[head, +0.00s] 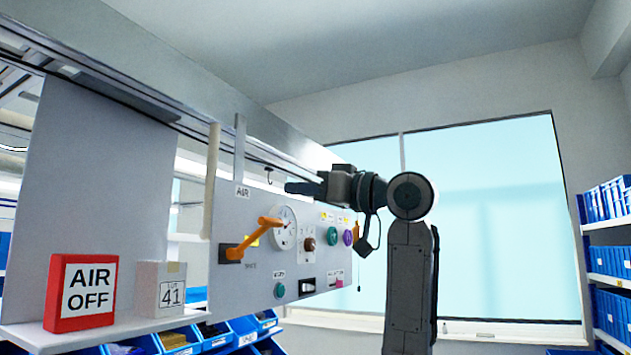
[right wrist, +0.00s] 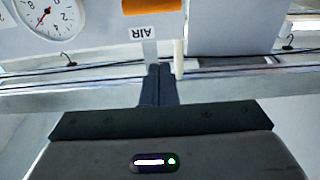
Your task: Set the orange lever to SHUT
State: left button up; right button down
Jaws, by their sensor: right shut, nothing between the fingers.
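The orange lever (head: 255,238) is on the grey panel (head: 226,285) in the head view. It slants from a dark mount at lower left up to a knob end at upper right, beside the round gauge (head: 284,228). A small label below it is too blurred to read. My right gripper (head: 288,187) is shut and empty, pointing left, above the lever and apart from it in the picture. In the right wrist view, its closed fingers (right wrist: 158,85) point toward the upside-down AIR label (right wrist: 150,33). An orange part of the lever (right wrist: 150,6) shows at the top edge.
Several coloured knobs and buttons (head: 333,237) sit on the panel right of the gauge. A red AIR OFF sign (head: 81,293) and a LOT 41 box (head: 161,290) stand on the shelf at left. Blue bins (head: 212,336) are below. A post (head: 213,180) rises at the panel's left edge.

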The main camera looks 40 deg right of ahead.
aim_at(275, 218)
jog(key=p+x, duration=0.2)
jog(key=x, duration=0.3)
jog(key=shift+w+f+p, duration=0.1)
jog(key=shift+w+p, duration=0.1)
jog(key=shift+p, duration=0.15)
jog(key=f, duration=0.1)
jog(key=s+f, duration=0.1)
jog(key=f, duration=0.1)
jog(key=shift+f+p, duration=0.35)
jog(key=shift+d+f, duration=0.1)
jog(key=shift+d, duration=0.05)
